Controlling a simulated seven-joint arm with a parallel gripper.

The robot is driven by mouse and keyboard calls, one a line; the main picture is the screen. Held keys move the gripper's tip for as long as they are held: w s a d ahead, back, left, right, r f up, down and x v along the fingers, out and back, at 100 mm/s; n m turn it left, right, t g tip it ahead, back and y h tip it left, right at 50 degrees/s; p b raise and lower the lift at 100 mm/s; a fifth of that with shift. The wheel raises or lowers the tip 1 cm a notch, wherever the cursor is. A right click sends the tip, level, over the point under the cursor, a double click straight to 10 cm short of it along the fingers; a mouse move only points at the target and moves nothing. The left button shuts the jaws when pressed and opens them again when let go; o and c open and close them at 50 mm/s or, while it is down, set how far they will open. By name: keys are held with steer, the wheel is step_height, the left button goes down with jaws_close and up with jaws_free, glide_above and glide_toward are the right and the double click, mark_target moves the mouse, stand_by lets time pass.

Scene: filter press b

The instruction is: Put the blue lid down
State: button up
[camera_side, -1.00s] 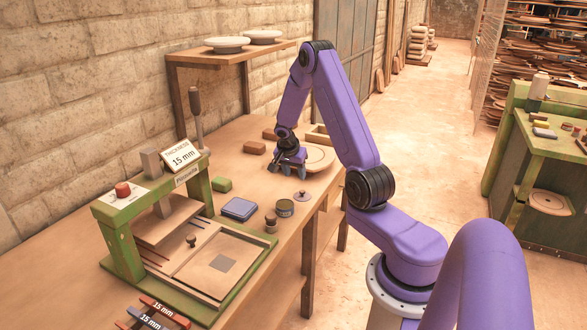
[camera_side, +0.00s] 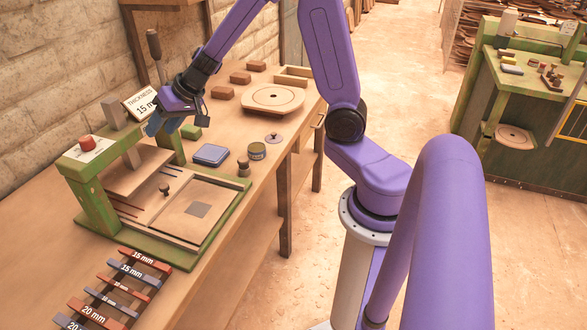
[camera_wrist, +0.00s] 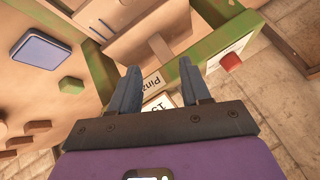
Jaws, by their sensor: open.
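My gripper (camera_side: 158,122) is open in the side view, by the thickness sign and above the back of the green press. In the wrist view its two blue-grey fingers (camera_wrist: 160,68) are apart with nothing between them. A flat blue square lid or case (camera_side: 211,154) lies on the bench right of the press, and it also shows in the wrist view (camera_wrist: 40,47). I cannot tell which of these is the blue lid.
The green press frame (camera_side: 97,205) with its red button (camera_side: 86,142) stands under my gripper. The thickness sign (camera_side: 142,102) and an upright handled tool (camera_side: 155,55) are close by. Several brown blocks and a round wooden disc (camera_side: 272,97) lie further back.

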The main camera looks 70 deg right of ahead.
steer(key=s+a+r+n+g+y, duration=0.25)
steer(key=s+a+n+g, duration=0.4)
steer(key=s+a, duration=0.85)
steer(key=s+d+n+h, duration=0.1)
steer(key=s+d+n, duration=0.2)
steer(key=s, duration=0.3)
steer(key=s+d+f+n+h, duration=0.1)
steer(key=s+d+n+h, duration=0.1)
steer(key=s, duration=0.5)
steer(key=s+d+n+h, duration=0.2)
steer(key=s+d+n, duration=0.2)
steer(key=s, duration=0.2)
steer(key=shift+s+d+f+g, duration=0.15)
steer(key=shift+d+f+g, duration=0.2)
steer(key=shift+f+g, duration=0.1)
